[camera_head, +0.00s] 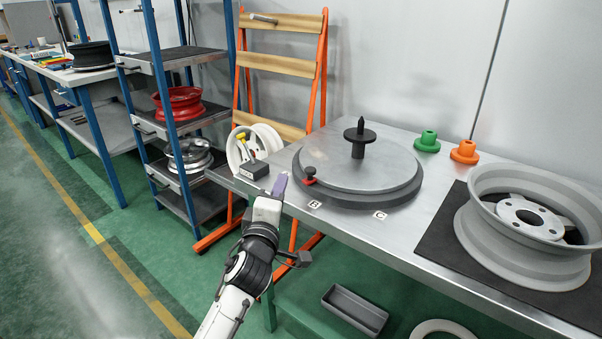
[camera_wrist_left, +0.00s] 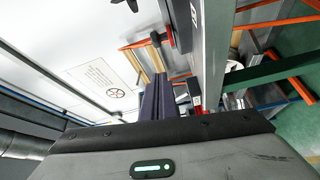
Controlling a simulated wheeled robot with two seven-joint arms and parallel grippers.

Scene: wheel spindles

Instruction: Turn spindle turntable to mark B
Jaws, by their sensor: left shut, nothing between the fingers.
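The spindle turntable (camera_head: 390,184) is a round grey plate on a thicker dark grey base, lying on the metal workbench. A black flanged spindle (camera_head: 360,135) stands upright at its middle. The mark C label (camera_head: 380,215) lies further right along the front. My left gripper (camera_head: 281,183) is shut and empty, just left of the red knob and apart from it; its purple fingers (camera_wrist_left: 154,98) show in the left wrist view. My right gripper is out of view.
A small dark box with a yellow-topped tool (camera_head: 254,167) stands at the bench's left corner, near my left gripper. Green (camera_head: 427,141) and orange (camera_head: 465,152) flanged pieces stand behind right. A grey wheel rim (camera_head: 480,232) lies on a black mat at right.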

